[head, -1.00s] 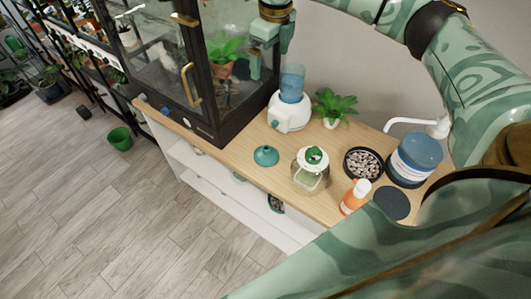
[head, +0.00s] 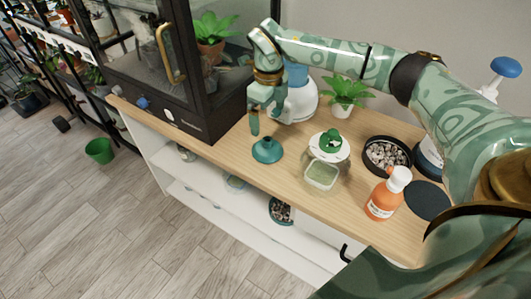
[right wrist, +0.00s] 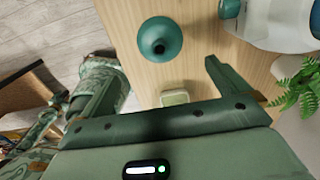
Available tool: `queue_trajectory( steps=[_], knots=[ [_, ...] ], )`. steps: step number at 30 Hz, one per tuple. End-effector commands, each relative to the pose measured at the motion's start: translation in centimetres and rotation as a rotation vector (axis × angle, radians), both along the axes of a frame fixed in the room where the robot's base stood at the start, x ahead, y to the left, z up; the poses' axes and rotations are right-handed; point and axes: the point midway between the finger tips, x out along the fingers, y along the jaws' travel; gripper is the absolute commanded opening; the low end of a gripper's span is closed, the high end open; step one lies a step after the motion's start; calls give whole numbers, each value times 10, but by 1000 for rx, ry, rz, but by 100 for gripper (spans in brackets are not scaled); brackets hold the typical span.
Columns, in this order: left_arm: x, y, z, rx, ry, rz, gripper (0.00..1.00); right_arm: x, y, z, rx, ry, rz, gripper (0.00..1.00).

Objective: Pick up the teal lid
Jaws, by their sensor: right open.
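The teal lid (head: 267,150), a dome with a small knob on top, sits on the wooden top in front of the dark glass cabinet. In the right wrist view the lid (right wrist: 160,38) shows whole, beyond the jaws. My right gripper (head: 265,117) is open and empty, pointing down just above and behind the lid, apart from it. In the right wrist view one finger of it (right wrist: 214,76) shows clearly. My left gripper is not in view.
A glass jar with a white and green top (head: 330,147) stands right of the lid. Nearby are an orange bottle (head: 383,200), a dark dish of pebbles (head: 387,155), a potted plant (head: 343,93) and a white and blue dispenser (head: 299,98). The glass cabinet (head: 190,115) stands left.

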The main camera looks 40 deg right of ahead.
Motion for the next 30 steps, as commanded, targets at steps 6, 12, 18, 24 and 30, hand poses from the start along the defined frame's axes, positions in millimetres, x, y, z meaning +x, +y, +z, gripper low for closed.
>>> queue_trajectory(
  steps=[6, 12, 18, 24, 30],
  knots=[
    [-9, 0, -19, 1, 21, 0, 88, -1, 0, -56, 0, 7, 0, 100],
    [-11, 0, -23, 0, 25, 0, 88, 0, 0, -71, 0, 2, 0, 100],
    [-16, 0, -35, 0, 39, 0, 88, 0, 1, -96, 0, 7, 0, 100],
    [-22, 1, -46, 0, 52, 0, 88, 0, 1, -123, 0, 4, 1, 100],
    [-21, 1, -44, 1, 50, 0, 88, 0, 1, -121, 0, 0, 1, 100]
  ],
)
